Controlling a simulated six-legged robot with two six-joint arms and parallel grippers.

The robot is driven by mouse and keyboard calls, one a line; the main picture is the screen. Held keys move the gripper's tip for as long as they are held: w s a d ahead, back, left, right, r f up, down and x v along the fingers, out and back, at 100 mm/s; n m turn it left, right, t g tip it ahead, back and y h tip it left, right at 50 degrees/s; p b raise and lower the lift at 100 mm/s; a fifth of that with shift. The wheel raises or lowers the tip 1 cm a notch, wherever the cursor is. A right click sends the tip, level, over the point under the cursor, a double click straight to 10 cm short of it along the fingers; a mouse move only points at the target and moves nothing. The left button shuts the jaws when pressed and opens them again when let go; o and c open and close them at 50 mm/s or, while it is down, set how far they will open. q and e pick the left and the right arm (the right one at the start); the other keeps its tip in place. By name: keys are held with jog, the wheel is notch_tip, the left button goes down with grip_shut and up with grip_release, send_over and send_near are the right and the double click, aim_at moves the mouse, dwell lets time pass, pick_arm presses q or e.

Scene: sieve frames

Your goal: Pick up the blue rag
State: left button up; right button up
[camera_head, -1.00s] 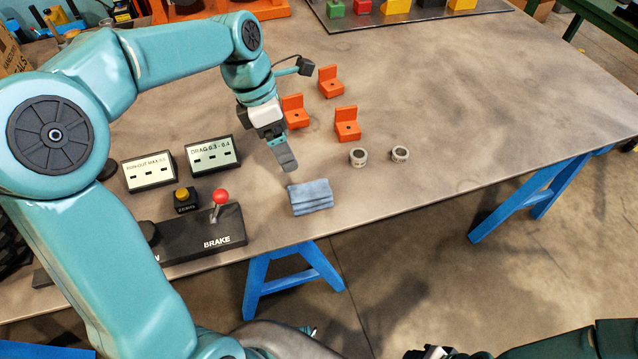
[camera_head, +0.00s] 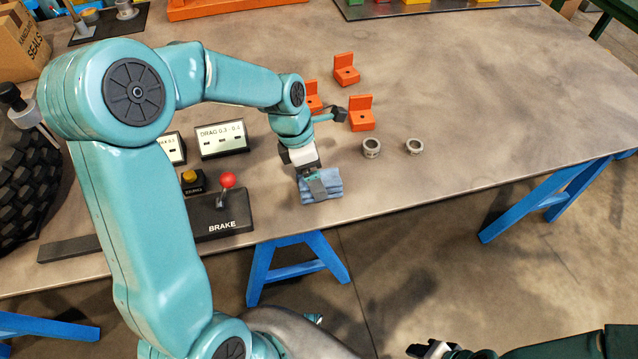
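The folded blue rag (camera_head: 331,184) lies on the grey table near its front edge, right of the brake lever box. My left gripper (camera_head: 317,190) is directly over the rag, with its fingers pointing down at it and hiding part of it. I cannot tell whether the fingers touch the rag or how far apart they are. My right gripper (camera_head: 430,350) is at the bottom edge of the view, away from the table; only a part of it shows and its finger state is unclear.
The brake box (camera_head: 222,213) with a red-knobbed lever (camera_head: 228,180) stands left of the rag. A display panel (camera_head: 221,139) is behind it. Orange brackets (camera_head: 361,114) and two metal rings (camera_head: 372,148) (camera_head: 415,146) are behind and to the right. The right side of the table (camera_head: 500,110) is clear.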

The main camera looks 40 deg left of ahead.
pick_arm(q)
jog(key=x, duration=0.2)
jog(key=shift+w+d+f, duration=0.1)
jog(key=shift+w+f, duration=0.05)
jog(key=shift+f, duration=0.1)
jog(key=shift+c, duration=0.2)
jog(key=c, duration=1.1)
jog(key=shift+r, duration=0.15)
notch_tip(320, 180, up, 20)
jog(key=p, duration=0.2)
jog(key=shift+p, duration=0.35)
